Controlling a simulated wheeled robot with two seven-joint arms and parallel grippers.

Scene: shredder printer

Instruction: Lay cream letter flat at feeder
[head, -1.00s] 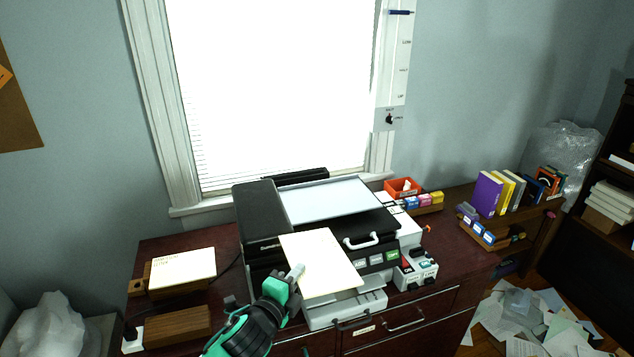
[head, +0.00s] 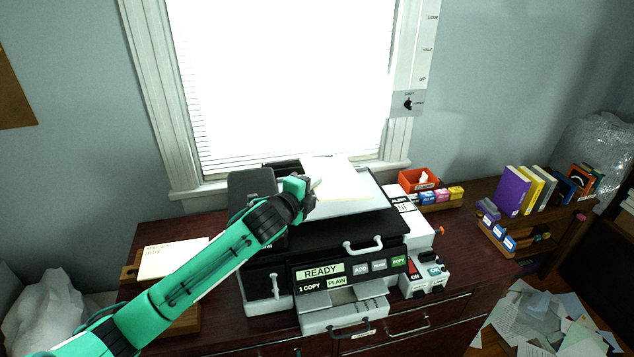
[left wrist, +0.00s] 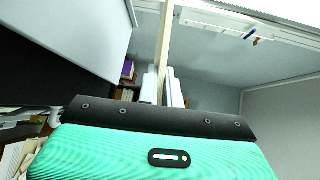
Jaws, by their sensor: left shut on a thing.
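The cream letter (head: 335,180) is over the feeder tray (head: 372,202) on top of the black printer (head: 330,233) in the head view. My left gripper (head: 313,190) is shut on the letter's left edge. In the left wrist view the letter (left wrist: 166,40) shows as a thin edge-on strip between the pale fingers (left wrist: 162,87). I cannot tell whether the letter touches the tray. The printer's display reads READY, 1 COPY, PLAIN. My right gripper is not in view.
An orange bin (head: 418,181) and a row of small coloured boxes (head: 427,197) stand right of the printer. A cream paper stack (head: 172,258) lies at the left. Upright books (head: 513,191) stand at the far right. The window is behind.

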